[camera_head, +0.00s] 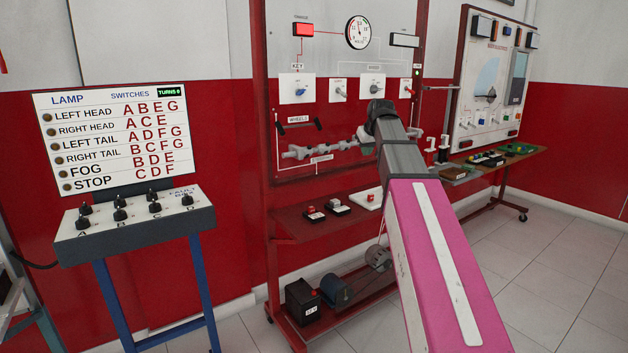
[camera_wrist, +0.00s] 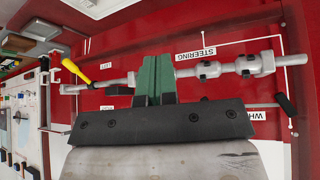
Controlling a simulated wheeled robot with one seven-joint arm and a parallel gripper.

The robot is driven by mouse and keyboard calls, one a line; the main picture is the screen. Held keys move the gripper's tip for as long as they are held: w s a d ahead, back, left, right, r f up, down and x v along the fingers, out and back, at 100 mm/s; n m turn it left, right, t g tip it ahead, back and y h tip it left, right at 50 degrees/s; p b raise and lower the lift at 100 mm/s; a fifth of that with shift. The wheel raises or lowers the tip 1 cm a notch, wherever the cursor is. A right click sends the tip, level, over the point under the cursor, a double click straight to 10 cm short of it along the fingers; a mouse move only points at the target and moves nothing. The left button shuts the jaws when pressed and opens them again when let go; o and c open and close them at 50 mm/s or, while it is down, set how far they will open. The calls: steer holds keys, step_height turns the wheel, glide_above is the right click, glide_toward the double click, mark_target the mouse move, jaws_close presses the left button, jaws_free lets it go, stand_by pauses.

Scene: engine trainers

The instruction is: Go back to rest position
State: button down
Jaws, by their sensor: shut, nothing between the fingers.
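My gripper (camera_wrist: 156,75) shows in the wrist view with its green fingers together and nothing between them. It is in front of the red trainer panel, over the line of the grey steering shaft (camera_wrist: 213,69). I cannot tell whether the fingertips touch the shaft. The shaft (camera_head: 312,151) shows there left of my arm's end.
A yellow-handled tool (camera_wrist: 75,71) is left of my fingers in the wrist view. The panel's shelf (camera_head: 290,222) juts out below. A fault box (camera_head: 130,225) stands on blue legs at left. Another trainer (camera_head: 490,75) stands at right. The floor (camera_head: 545,265) at right is clear.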

steer(key=s+f+m+g, duration=0.1)
steer(key=s+f, duration=0.3)
steer(key=f, duration=0.5)
steer(key=s+f+g, duration=0.1)
steer(key=s+f, duration=0.2)
steer(key=f, duration=0.7)
steer(key=s+f+m+g, duration=0.1)
steer(key=s+f, duration=0.3)
steer(key=f, duration=0.5)
steer(key=s+f+m+g+h, duration=0.1)
steer(key=s+f+g, duration=0.2)
steer(key=s+f, duration=1.3)
step_height(320, 180, down, 2)
steer(key=shift+s+d+f+m, duration=0.15)
steer(key=shift+s+d+m, duration=0.05)
steer(key=shift+s+m, duration=0.1)
